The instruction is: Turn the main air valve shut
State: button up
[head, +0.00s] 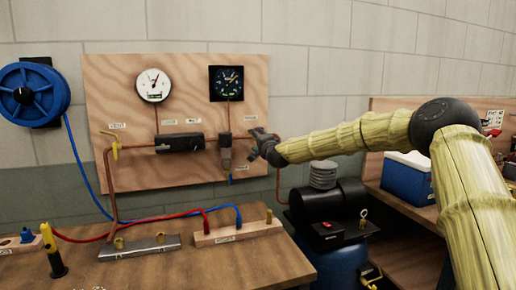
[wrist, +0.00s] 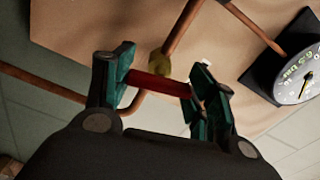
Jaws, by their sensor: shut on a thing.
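The main air valve shows a red handle (wrist: 158,86) in the wrist view, lying crosswise between my fingers. A brass body (wrist: 160,64) sits just behind it on the copper pipe. My gripper (wrist: 165,80) is shut on the red handle, with a dark green finger at each end of it. In the head view my gripper (head: 262,143) is at the right edge of the plywood board (head: 130,85), at the right end of the copper pipe run. There it hides the handle and valve body.
A white gauge (head: 153,84) and a black gauge (head: 226,82) hang on the board. A yellow lever (head: 115,147) is on the pipe's left end. A compressor (head: 330,212) stands below my arm. The wooden bench (head: 215,262) holds manifolds and red and blue hoses.

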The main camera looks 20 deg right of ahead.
jog(key=shift+d+f+m+b, duration=0.1)
jog(key=shift+d+m+b, duration=0.05)
jog(key=shift+m+b, duration=0.9)
jog(key=shift+m, duration=0.25)
jog(key=shift+c, duration=0.2)
